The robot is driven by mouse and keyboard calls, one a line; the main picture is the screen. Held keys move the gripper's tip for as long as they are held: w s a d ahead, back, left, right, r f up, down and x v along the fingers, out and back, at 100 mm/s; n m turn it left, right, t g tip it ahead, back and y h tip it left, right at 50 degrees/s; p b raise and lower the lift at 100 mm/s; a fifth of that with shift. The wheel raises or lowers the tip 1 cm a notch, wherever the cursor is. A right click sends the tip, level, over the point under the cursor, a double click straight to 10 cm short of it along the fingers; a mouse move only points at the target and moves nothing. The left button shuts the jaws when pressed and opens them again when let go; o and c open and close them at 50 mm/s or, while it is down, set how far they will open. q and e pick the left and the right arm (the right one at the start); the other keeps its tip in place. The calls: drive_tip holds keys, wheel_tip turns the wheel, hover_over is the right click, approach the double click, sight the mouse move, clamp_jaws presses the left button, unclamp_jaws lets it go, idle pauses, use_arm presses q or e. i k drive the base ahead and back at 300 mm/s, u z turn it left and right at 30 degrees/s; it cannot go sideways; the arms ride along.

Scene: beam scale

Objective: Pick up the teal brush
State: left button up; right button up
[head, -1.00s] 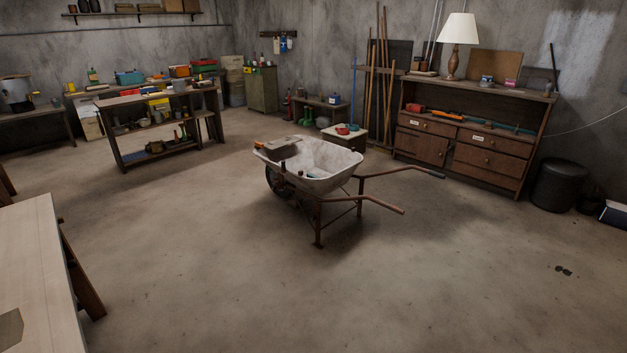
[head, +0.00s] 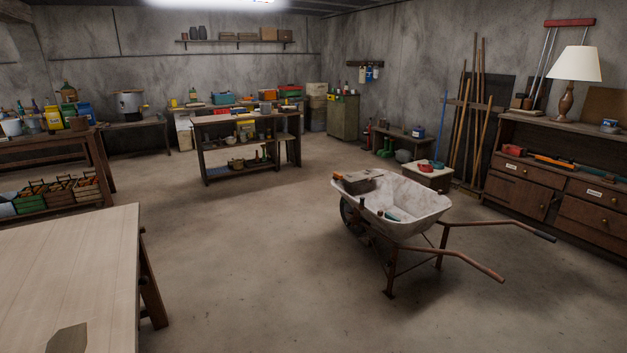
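No teal brush can be made out for certain. A small teal item (head: 391,217) lies inside the white wheelbarrow (head: 412,190) right of centre. It is too small to tell whether it is a brush. Another long teal item (head: 598,171) lies partly in view on the open shelf of the wooden dresser (head: 517,188) at the right. Neither of my grippers is in view.
A pale wooden table (head: 75,255) fills the lower left. A shelf bench (head: 238,148) and a bench with pots and crates (head: 95,150) stand farther back. The wheelbarrow's handles (head: 475,260) stick out to the right. The floor (head: 260,270) between table and wheelbarrow is clear.

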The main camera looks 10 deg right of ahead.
sight(388, 214)
drive_tip(key=z, duration=0.3)
drive_tip(key=i, duration=3.75)
drive_tip(key=z, duration=0.1)
